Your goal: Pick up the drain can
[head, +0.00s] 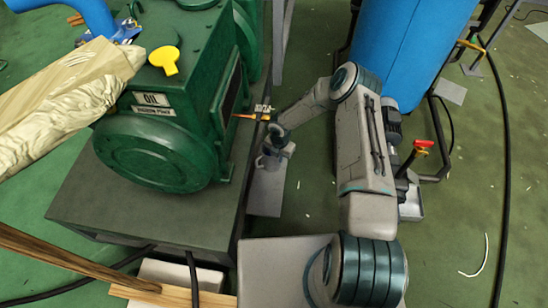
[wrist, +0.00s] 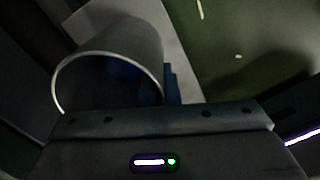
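The drain can shows in the wrist view as a grey, open-topped cylinder (wrist: 147,45) with a pale round rim facing the camera. In the head view the drain can (head: 268,162) is small and partly covered by my gripper (head: 277,148). In the wrist view a blue finger of my gripper stands just outside the can's right wall. A dark blue shape shows inside the can's mouth, perhaps the other finger. The fingers seem to be on either side of the wall, but whether they press on it is too dark to tell.
A grey plate (head: 265,197) lies on the green floor under the can. The green oil pump (head: 150,148) on its dark plinth (head: 145,212) is close on the left. A blue tank (head: 415,45) stands behind my arm. A black hose (head: 507,150) runs along the right.

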